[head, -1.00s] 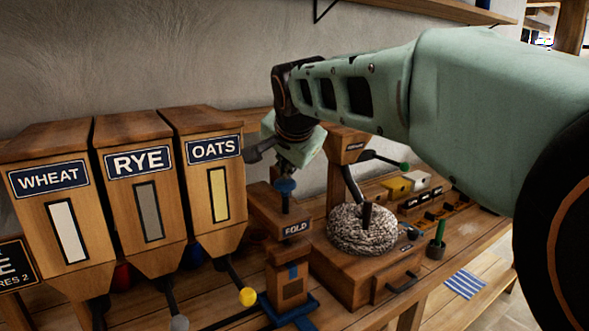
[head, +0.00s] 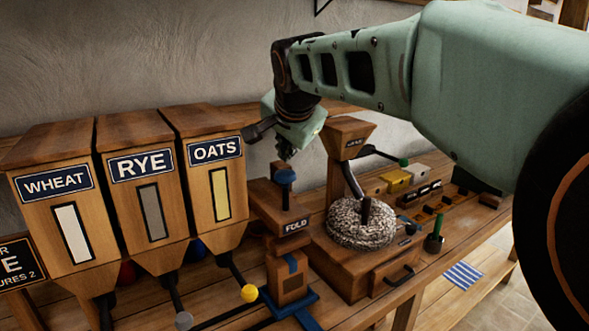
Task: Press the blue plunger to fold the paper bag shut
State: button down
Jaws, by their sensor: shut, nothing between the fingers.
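The blue plunger (head: 285,176) stands on a thin shaft above the wooden fold press (head: 281,206), which carries a FOLD sign. The paper bag (head: 292,283), brown with a blue strip at its upper front, stands upright on the blue base (head: 312,303) under the press. Its top is partly hidden by the press, so I cannot tell how far it is folded. My gripper (head: 284,154) points down just above the plunger, shut and empty. A small gap seems to show between the fingertips and the knob.
WHEAT, RYE and OATS bins (head: 207,175) stand close on the left, with a yellow-knobbed lever (head: 249,293) in front. A round millstone (head: 345,232) and a hopper (head: 346,130) stand close on the right. A green-knobbed handle (head: 434,242) is farther right.

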notch_tip(320, 180, up, 4)
jog(key=p, duration=0.2)
jog(key=shift+r+p, duration=0.1)
jog(key=shift+p, duration=0.2)
jog(key=shift+w, duration=0.1)
